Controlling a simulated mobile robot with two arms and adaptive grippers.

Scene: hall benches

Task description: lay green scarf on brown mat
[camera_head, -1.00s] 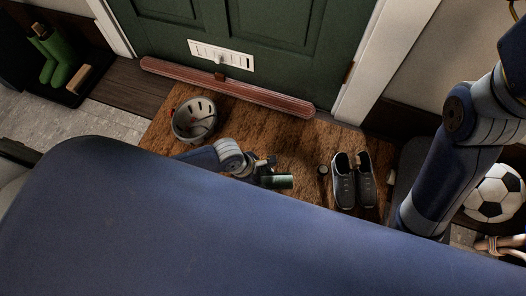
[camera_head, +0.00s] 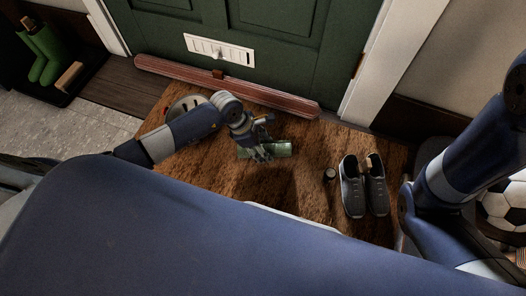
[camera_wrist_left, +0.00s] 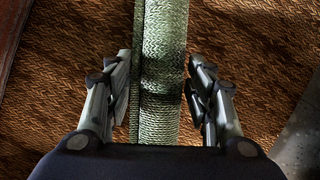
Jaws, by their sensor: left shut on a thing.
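The green scarf (camera_head: 281,149), a rolled knit bundle, is in my left gripper (camera_head: 256,150) over the brown mat (camera_head: 215,185) in the head view. In the left wrist view the scarf (camera_wrist_left: 163,75) runs lengthwise between the two fingers of my left gripper (camera_wrist_left: 160,85), with the mat's woven surface (camera_wrist_left: 70,70) behind it. The gripper is shut on the scarf. A dark shadow lies on the mat below; the exact gap between scarf and mat is unclear. My right arm shows at the right, but its gripper is out of view.
A grey helmet (camera_head: 183,104) on the mat is partly hidden by my left arm. Grey shoes (camera_head: 352,187) and a small round thing (camera_head: 329,175) are at the mat's right. A reddish strip (camera_head: 225,86) lies along the green door (camera_head: 270,30). A football (camera_head: 500,212) is far right.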

